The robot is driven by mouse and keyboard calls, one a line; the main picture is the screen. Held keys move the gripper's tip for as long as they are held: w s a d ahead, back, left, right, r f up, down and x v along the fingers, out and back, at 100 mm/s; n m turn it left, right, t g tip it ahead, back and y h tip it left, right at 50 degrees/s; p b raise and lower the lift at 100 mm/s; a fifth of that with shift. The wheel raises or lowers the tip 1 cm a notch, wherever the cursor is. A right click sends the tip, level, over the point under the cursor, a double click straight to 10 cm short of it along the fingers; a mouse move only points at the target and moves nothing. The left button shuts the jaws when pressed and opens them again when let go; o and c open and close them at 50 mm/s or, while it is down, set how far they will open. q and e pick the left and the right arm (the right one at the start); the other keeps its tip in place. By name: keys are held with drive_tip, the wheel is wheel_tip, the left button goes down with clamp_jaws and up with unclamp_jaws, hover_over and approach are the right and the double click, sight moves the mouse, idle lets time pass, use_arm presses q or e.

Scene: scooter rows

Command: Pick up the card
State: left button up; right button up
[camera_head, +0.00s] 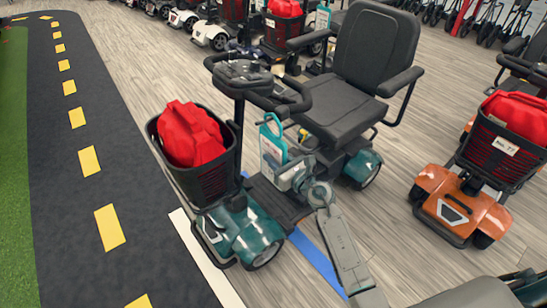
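The card (272,138) is a teal and white tag with a cut-out at its top. It hangs upright at the steering column of a teal scooter (240,232), between the front basket and the seat. My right arm reaches up from the bottom. My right gripper (281,174) is at the card's lower end and hides part of it. I cannot tell whether its fingers are open or closed on the card. My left gripper is not in view.
The black basket (222,176) holds a red bag (190,134). The black seat (350,100) and its armrests stand close behind the card. An orange scooter (462,208) stands to the right. Grey floor lies between them, and a dark marked track (75,190) runs along the left.

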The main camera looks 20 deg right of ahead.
drive_tip(key=shift+w+a, duration=0.15)
drive_tip(key=shift+w, duration=0.2)
clamp_jaws()
drive_tip(key=shift+r, duration=0.1)
